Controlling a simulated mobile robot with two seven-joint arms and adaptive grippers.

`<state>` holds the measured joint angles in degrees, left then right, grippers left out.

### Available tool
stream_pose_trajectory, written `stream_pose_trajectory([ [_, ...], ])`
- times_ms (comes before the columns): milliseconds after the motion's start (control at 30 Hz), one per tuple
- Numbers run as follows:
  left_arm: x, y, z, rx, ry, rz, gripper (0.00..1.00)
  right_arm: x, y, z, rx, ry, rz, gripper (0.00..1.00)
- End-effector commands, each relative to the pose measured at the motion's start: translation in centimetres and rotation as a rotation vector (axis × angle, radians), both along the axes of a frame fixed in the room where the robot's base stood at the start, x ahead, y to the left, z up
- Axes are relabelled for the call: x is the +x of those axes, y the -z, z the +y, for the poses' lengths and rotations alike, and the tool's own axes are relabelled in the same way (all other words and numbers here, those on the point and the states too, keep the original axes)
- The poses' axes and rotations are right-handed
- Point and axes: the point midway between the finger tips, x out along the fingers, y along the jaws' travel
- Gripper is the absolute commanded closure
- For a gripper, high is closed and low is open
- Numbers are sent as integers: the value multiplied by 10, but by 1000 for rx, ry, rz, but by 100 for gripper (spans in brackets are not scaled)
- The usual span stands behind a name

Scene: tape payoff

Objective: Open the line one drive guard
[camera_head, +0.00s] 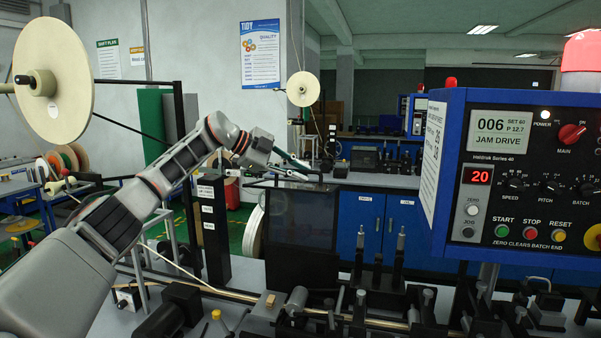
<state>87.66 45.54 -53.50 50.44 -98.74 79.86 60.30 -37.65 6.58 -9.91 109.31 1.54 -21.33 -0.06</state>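What looks like the drive guard is a dark, see-through panel (301,219) standing upright behind the row of machine parts, left of the control box. A thin dark bar runs along and above its top edge. My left arm reaches in from the left, and my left gripper (296,166) is just above the panel's top edge. The gripper is small and seen from the side, so I cannot tell whether its fingers are open or touch the bar. My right gripper is not in view.
The blue control box (520,180) with its display reading 006 fills the right side. A black labelled post (214,230) stands left of the panel. A large tape reel (53,80) hangs at upper left. Rollers and posts crowd the bench in front.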

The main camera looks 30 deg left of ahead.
Motion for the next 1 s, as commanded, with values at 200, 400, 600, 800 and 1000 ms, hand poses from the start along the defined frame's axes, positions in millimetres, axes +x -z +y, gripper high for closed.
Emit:
stream_pose_trajectory([
  [200,-24,-20,22,0,-3,-4,85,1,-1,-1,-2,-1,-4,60],
  [400,-51,-39,45,0,-3,-4,85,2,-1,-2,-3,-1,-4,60],
  [600,-70,-53,61,-1,-3,-3,85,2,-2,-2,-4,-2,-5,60],
  [800,-76,-58,65,0,-1,-3,85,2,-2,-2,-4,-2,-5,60],
  [1000,-76,-58,65,0,-1,-3,85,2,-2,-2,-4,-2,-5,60],
])
